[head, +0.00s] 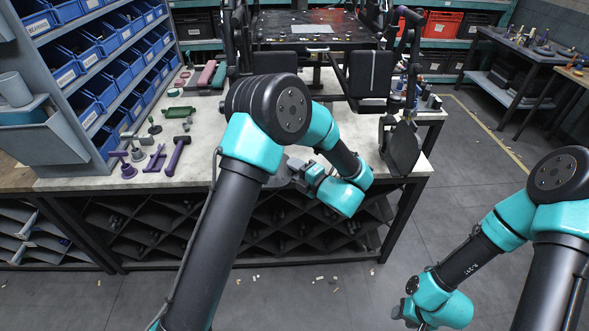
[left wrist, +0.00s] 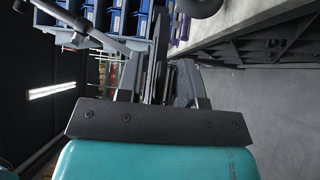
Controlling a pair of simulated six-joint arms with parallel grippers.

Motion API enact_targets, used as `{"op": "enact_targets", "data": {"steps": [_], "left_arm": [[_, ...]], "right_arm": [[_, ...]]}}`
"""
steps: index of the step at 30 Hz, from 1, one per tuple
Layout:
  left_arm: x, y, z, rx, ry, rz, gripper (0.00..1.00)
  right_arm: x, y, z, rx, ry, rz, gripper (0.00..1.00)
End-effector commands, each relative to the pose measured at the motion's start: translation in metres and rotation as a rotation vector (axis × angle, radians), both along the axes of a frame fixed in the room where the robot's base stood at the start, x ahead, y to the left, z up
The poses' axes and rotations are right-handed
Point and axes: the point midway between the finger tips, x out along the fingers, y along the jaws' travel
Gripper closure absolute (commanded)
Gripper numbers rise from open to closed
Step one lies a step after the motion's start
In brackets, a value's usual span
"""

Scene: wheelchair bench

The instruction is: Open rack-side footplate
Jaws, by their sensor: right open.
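The wheelchair stands on the bench at the back of the head view, with a dark seat (head: 318,28). A black panel hangs at its left (head: 274,62), on the rack side, and a matching one at its right (head: 371,73). A black footplate (head: 402,149) hangs tilted at the bench's front right edge. The rack-side footplate is not clearly visible; my left arm covers that area. My left gripper (head: 290,175) is over the bench's front edge, partly behind my arm; its dark fingers show foreshortened in the left wrist view (left wrist: 165,80). My right gripper (head: 424,325) is low right, mostly cut off, open, far from the wheelchair.
A rack of blue bins (head: 103,75) stands left of the bench. Purple tools (head: 178,155) and a green part (head: 178,112) lie on the bench top (head: 85,172). Small metal parts (head: 430,100) stand at its right end. The floor (head: 470,190) at right is mostly clear.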

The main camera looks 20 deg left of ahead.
Motion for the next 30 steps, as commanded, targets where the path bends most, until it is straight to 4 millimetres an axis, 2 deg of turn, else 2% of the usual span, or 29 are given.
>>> {"op": "enact_targets", "data": {"steps": [8,18,30], "left_arm": [[0.0004,0.0006,0.0000,0.000,0.000,-0.001,0.67],[0.0003,0.0004,-0.0002,0.000,0.001,0.000,0.99],[0.0001,0.0000,-0.0009,-0.001,0.002,-0.001,1.00]], "right_arm": [[0.0000,0.0000,0.0000,0.000,0.000,0.000,0.57],[0.0000,0.0000,0.0000,0.000,0.000,0.000,0.57],[0.0000,0.0000,0.0000,0.000,0.000,0.000,0.57]]}}
